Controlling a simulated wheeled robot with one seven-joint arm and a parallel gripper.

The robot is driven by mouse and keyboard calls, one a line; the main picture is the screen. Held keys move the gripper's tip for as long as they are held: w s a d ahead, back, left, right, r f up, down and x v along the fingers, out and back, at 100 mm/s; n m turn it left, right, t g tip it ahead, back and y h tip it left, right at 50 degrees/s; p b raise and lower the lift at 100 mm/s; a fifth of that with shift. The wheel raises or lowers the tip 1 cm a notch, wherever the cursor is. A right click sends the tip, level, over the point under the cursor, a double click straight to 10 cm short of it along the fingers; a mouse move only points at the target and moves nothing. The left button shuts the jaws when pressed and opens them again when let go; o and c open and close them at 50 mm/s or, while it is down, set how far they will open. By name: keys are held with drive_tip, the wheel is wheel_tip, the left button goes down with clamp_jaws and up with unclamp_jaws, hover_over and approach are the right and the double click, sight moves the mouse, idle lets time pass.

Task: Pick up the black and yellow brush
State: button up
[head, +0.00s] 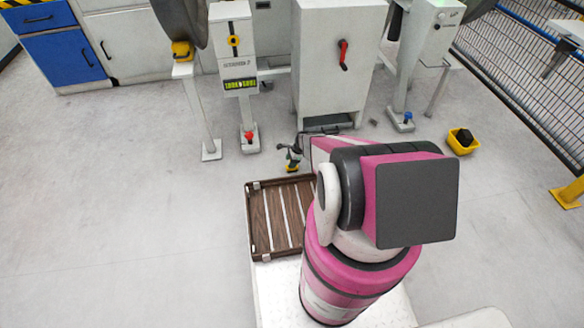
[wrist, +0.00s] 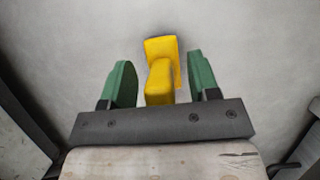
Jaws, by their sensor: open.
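A yellow object (wrist: 161,72), which looks like the brush, lies between the two green fingers of my gripper (wrist: 160,78) in the wrist view. It has a blocky end near the palm and a wider, flat far end. No black part of it shows there. The fingers stand apart on both sides, with a visible gap to it. In the head view my gripper (head: 292,158) points down near the floor, in front of the white cabinet. A small yellow patch of the object (head: 292,169) shows just below the fingers.
White machine stands (head: 240,75) and a cabinet (head: 335,70) with a red handle rise behind the gripper. A yellow bin (head: 459,148) holding something black stands at right. The floor at left is clear.

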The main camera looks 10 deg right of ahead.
drive_tip(key=c, duration=1)
drive_tip(key=shift+r, duration=0.2)
drive_tip(key=shift+r, duration=0.7)
wheel_tip(320, 180, up, 3)
drive_tip(key=shift+s+f, duration=0.1)
drive_tip(key=shift+f, duration=0.05)
drive_tip(key=s+a+r, duration=0.6)
drive_tip(key=s+a, duration=0.1)
drive_tip(key=s, duration=0.1)
drive_tip(key=shift+s+a+r, duration=0.25)
drive_tip(key=shift+s+r, duration=0.05)
drive_tip(key=shift+s, duration=0.1)
